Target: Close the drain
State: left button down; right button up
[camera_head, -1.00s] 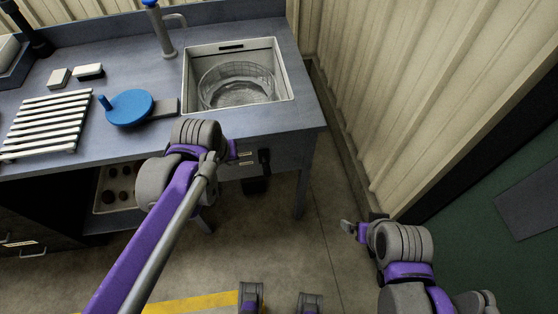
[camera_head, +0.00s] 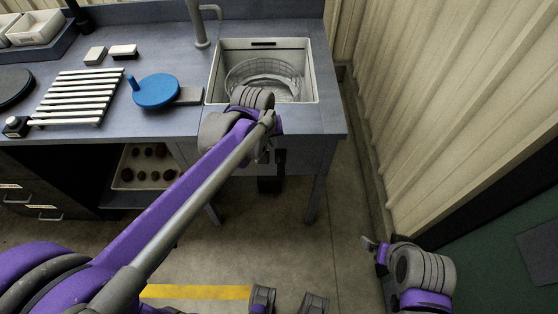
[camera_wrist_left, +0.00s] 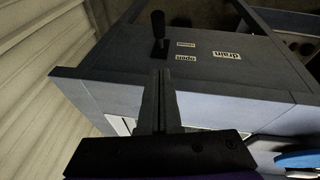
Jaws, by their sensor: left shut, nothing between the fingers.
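A black drain lever (camera_wrist_left: 158,35) stands on the grey front panel of the sink bench, beside small labels, one reading "drain" (camera_wrist_left: 227,56). My left gripper (camera_wrist_left: 161,78) is shut and empty, its fingertips close to the lever's base in the left wrist view. I cannot tell whether they touch it. In the head view the left gripper (camera_head: 266,152) is at the front panel under the sink, partly hidden by its own wrist, and the lever is not clearly visible there. My right gripper (camera_head: 370,243) hangs low at the right, away from the bench.
A blue round-topped tool (camera_head: 157,91), a slatted rack (camera_head: 75,97) and two small blocks lie on the bench left of the sink. A tray (camera_head: 128,174) of potatoes is on the shelf below. A corrugated wall (camera_head: 420,100) bounds the right side.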

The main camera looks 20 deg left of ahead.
pick_arm(q)
send_over(280, 168)
jog(key=w+a, duration=0.2)
notch_tip(280, 168, down, 8)
jog(key=f, duration=0.1)
jog(key=shift+s+d+f+b, duration=0.5)
jog(key=shift+d+f, duration=0.1)
jog(key=shift+f, duration=0.15)
jog(key=shift+s+d+f, duration=0.15)
jog(key=shift+s+f, duration=0.1)
jog(key=shift+f, duration=0.25)
jog(key=shift+s, duration=0.1)
jog(key=shift+s+d+f+t+y+b, duration=0.25)
jog(key=shift+s+f+t+b, duration=0.35)
jog(key=shift+f+t+b, duration=0.35)
notch_tip(280, 168, down, 8)
jog(key=s+t+y+b, duration=0.1)
jog(key=t+b, duration=0.4)
jog(key=b, duration=0.5)
jog(key=shift+s+d+m, duration=0.3)
jog(key=shift+s, duration=0.45)
jog(key=shift+s+f, duration=0.1)
